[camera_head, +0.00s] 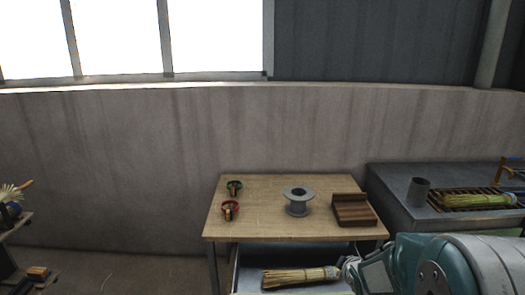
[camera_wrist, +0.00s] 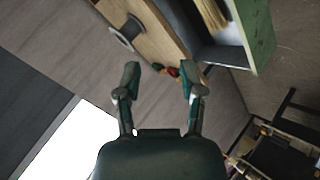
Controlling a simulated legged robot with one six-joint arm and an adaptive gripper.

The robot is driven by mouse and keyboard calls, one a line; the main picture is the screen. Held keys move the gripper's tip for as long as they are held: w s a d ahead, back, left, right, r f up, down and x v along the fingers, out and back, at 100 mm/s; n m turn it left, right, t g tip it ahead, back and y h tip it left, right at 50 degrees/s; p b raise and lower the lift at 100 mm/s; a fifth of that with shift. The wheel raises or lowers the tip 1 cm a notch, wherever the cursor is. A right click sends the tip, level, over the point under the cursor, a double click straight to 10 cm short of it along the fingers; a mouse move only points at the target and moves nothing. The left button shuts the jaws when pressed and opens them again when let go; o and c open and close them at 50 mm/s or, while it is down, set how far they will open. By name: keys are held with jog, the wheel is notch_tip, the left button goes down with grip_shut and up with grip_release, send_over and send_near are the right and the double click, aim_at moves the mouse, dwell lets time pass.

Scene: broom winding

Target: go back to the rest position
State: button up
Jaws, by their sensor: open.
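My gripper (camera_wrist: 161,78) is open in the wrist view, with nothing between its two fingers. In the head view my teal arm comes in from the lower right, and the gripper end (camera_head: 352,274) overlaps the right end of a straw broom (camera_head: 295,277). The broom lies in an open drawer (camera_head: 250,284) under the wooden table (camera_head: 265,221). In the wrist view, the drawer (camera_wrist: 226,54) and the broom's straw (camera_wrist: 212,14) are at the top, apart from the fingers.
A grey spool (camera_head: 298,203), a brown wooden block (camera_head: 353,210), and red (camera_head: 229,209) and green (camera_head: 234,187) ringed items sit on the table. A bench (camera_head: 395,192) at right holds a grey cup (camera_head: 418,191) and another broom (camera_head: 475,200).

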jog(key=s+a+r+m+g, duration=0.1)
jog(key=s+a+r+m, duration=0.15)
jog(key=s+r, duration=0.4)
jog(key=s+a+r+m+g, duration=0.1)
jog(key=s+r+m, duration=0.35)
jog(key=s, duration=0.35)
jog(key=s+a+r+m+g, duration=0.1)
jog(key=s+a+m, duration=0.1)
jog(key=s, duration=0.5)
jog(key=s+a+r+m+g, duration=0.1)
jog(key=s+a, duration=0.1)
jog(key=s, duration=0.6)
jog(key=shift+r+m+y, duration=0.3)
jog(key=shift+r+m, duration=0.05)
jog(key=shift+m, duration=0.05)
